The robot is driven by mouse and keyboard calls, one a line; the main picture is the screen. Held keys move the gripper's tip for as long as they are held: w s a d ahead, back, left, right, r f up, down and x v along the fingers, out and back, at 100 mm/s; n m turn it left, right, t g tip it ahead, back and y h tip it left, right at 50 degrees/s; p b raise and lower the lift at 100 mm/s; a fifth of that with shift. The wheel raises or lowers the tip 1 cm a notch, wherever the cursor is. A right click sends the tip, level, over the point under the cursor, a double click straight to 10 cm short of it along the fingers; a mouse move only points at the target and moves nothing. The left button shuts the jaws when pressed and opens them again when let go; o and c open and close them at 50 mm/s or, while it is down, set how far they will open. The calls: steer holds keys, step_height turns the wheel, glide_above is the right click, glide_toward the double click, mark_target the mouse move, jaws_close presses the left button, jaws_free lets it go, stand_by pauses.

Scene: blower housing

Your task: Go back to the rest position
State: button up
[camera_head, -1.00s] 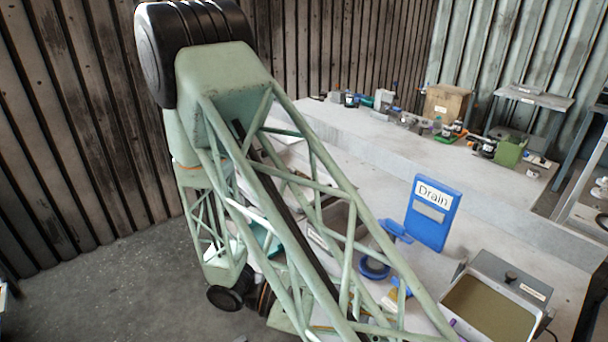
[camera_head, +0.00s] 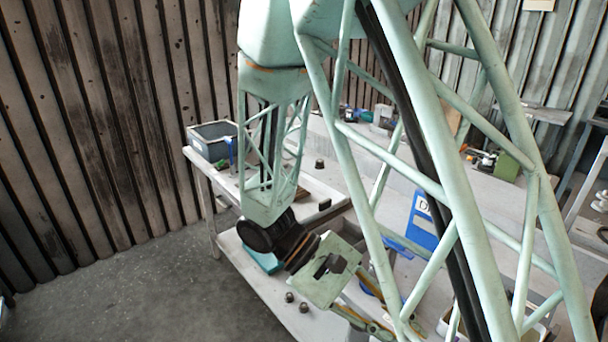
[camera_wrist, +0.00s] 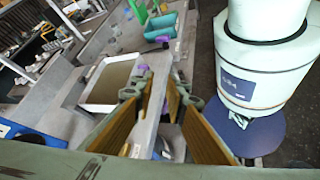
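My gripper (camera_head: 375,312) is low at the centre right in the head view, over the front part of the work surface. My green lattice arm partly hides it. In the wrist view my gripper (camera_wrist: 163,88) shows two brown-padded fingers standing apart with nothing held between them. The blue drain sign (camera_head: 424,222) stands behind my arm in the head view, and its lettering is mostly hidden.
A grey bin (camera_head: 212,140) sits at the table's far left corner. Small dark round parts (camera_head: 302,305) lie near the front edge. The wrist view shows a white-rimmed tray (camera_wrist: 84,101) and a teal container (camera_wrist: 161,26). Bare floor (camera_head: 130,285) lies at left.

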steer(key=s+d+r+m+t+y, duration=0.1)
steer(key=s+r+m+t+y, duration=0.2)
steer(key=r, duration=0.7)
steer(key=s+d+r+m+t+y, duration=0.1)
steer(key=s+r+m+t+y, duration=0.2)
steer(key=s+r+t+y, duration=0.3)
steer(key=shift+s+r+y, duration=0.55)
steer(key=shift+r+y, duration=0.45)
steer(key=shift+r, duration=1.75)
